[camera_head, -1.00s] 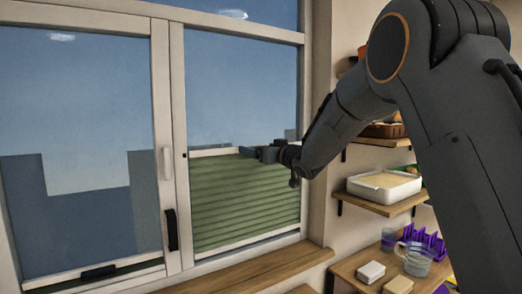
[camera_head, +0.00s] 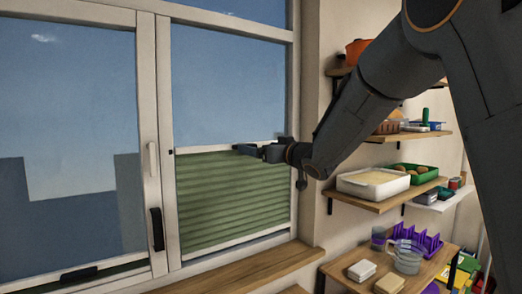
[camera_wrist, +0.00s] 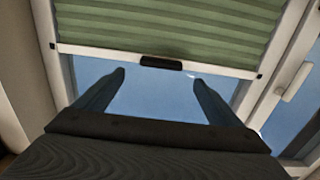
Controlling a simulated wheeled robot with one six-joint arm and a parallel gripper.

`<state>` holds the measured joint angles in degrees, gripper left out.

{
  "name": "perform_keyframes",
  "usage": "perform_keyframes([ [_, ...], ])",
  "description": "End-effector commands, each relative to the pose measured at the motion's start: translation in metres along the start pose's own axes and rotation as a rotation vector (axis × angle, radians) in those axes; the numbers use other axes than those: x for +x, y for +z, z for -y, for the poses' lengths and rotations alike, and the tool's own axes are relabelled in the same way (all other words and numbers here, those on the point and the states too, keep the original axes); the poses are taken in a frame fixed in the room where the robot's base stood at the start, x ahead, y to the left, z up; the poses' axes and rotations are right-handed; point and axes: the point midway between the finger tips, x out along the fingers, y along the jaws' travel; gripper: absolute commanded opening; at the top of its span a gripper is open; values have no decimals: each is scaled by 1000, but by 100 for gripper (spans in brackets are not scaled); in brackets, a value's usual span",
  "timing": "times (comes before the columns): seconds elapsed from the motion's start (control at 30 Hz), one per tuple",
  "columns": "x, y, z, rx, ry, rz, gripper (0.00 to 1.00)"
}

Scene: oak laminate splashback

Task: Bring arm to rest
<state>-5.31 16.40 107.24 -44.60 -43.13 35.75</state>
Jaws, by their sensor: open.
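My gripper (camera_head: 246,150) is open and empty, in front of the right window pane in the head view. It is beside the upper rail of a green pleated blind (camera_head: 225,195), which covers the lower part of that pane. In the wrist view my gripper (camera_wrist: 159,79) has two dark fingers spread apart with glass and sky between them. The blind (camera_wrist: 165,22) fills the top of that view, its rail and black handle (camera_wrist: 161,63) just beyond the fingertips. I cannot tell whether the fingers touch the rail. My arm reaches in from the right, bent at the elbow.
Wall shelves hold a white tray (camera_head: 372,184) and a green tray (camera_head: 412,174) near my arm. Below, a wooden surface carries a glass jug (camera_head: 407,257), a purple rack (camera_head: 428,243) and small blocks. The wooden sill (camera_head: 240,272) runs under the window.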

Motion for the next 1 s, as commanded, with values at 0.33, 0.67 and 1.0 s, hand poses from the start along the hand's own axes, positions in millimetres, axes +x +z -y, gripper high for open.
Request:
perform_keyframes([
  [0.33,-51,96,-44,41,224,236,89],
  [0.67,-201,268,-55,161,478,748,89],
  [1.0,-368,385,19,347,517,1242,89],
])
